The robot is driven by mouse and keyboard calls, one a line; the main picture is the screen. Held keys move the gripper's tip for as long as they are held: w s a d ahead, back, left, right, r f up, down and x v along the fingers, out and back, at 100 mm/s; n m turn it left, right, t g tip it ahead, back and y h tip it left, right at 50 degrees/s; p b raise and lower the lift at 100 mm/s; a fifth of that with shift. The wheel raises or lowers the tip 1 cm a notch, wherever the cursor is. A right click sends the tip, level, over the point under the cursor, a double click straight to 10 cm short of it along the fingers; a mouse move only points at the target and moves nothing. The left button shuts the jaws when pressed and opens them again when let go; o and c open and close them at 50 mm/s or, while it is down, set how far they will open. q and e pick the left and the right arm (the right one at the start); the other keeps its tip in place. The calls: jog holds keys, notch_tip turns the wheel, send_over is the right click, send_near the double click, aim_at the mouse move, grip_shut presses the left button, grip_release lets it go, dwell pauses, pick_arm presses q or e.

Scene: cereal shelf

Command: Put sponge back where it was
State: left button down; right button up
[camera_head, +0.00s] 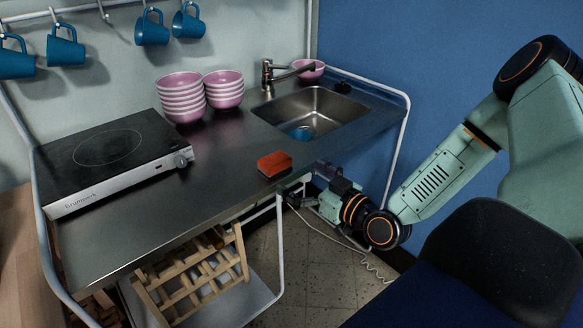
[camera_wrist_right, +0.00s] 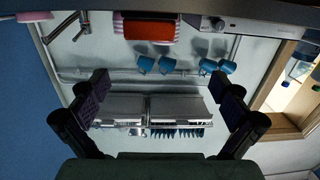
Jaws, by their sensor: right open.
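The sponge (camera_head: 274,163), an orange-red block, lies flat on the steel counter (camera_head: 225,170) near its front edge, between the cooktop and the sink. In the right wrist view the sponge (camera_wrist_right: 148,29) shows at the top middle. My right gripper (camera_head: 297,196) is just off the counter's front edge, to the right of and lower than the sponge, apart from it. In the right wrist view the fingers of my right gripper (camera_wrist_right: 162,97) are spread wide with nothing between them. My left gripper is not in view.
A cooktop (camera_head: 108,155) stands at the left of the counter. Stacked pink bowls (camera_head: 181,101) stand at the back. The sink (camera_head: 312,112) with a faucet (camera_head: 267,76) is at the right, with a blue item in it. Blue mugs (camera_head: 152,27) hang from a rail. A wooden rack (camera_head: 190,278) sits below.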

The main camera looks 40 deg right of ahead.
aim_at(281, 165)
jog(key=w+g+p, duration=0.1)
jog(key=w+g+h+p, duration=0.1)
jog(key=w, duration=0.1)
jog(key=w+m+g+p, duration=0.1)
jog(key=shift+w+d+f+g, duration=0.1)
jog(key=shift+w+f+g, duration=0.15)
jog(key=shift+g, duration=0.15)
jog(key=shift+w+f+b, duration=0.35)
jog(key=shift+w+b, duration=0.05)
jog(key=shift+w, duration=0.2)
jog(key=shift+w+f, duration=0.15)
jog(key=shift+w, duration=0.4)
jog(key=x, duration=0.1)
jog(key=b+x, duration=0.1)
jog(key=x, duration=0.2)
jog(key=shift+d, duration=0.3)
jog(key=shift+w+f, duration=0.25)
jog(key=shift+w, duration=0.25)
jog(key=shift+s+r, duration=0.1)
jog(key=shift+r, duration=0.05)
jog(key=shift+c, duration=1.3)
jog(key=c, duration=0.6)
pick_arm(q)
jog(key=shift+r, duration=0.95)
pick_arm(e)
jog(key=shift+c, duration=1)
